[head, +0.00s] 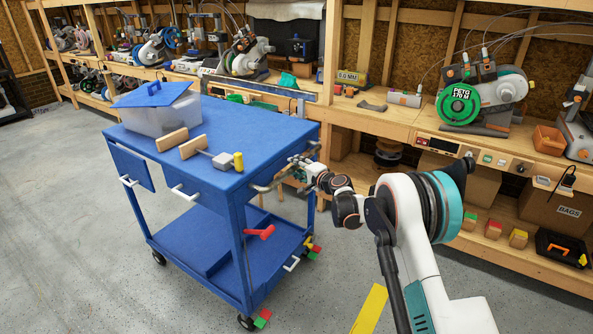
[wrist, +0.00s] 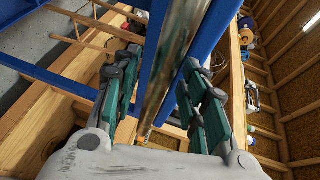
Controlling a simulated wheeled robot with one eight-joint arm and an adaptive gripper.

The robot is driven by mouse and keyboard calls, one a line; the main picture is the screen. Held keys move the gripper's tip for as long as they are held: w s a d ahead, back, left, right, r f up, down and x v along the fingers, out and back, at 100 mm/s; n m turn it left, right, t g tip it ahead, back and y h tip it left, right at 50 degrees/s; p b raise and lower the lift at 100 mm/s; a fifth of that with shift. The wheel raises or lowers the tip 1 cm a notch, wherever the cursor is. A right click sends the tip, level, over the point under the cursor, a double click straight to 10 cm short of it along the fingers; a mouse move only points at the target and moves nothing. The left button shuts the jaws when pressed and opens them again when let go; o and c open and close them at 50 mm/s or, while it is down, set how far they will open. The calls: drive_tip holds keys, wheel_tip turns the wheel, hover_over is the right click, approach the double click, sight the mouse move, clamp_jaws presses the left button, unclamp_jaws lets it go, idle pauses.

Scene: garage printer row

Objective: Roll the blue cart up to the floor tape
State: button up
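The blue cart (head: 250,150) stands on the floor left of centre in the head view, with a metal handle bar (head: 265,185) at its right end. My gripper (head: 298,170) is at that handle. In the wrist view, the handle bar (wrist: 166,90) runs between the two fingers of my gripper (wrist: 165,105), with slim gaps seeming to show on both sides. The fingers are apart, around the bar. A yellow strip of floor tape (head: 369,311) lies beside my arm at the bottom of the head view, cut off by the frame edge.
A wooden workbench (head: 400,120) with printers and spools runs along the back, close behind the cart. Grey floor (head: 70,220) is clear at left.

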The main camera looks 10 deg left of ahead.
drive_tip(key=shift+w+a+f, duration=0.1)
drive_tip(key=shift+w+a, duration=0.3)
drive_tip(key=shift+w, duration=0.05)
clamp_jaws()
drive_tip(key=shift+s+d, duration=0.1)
drive_tip(key=shift+d, duration=0.05)
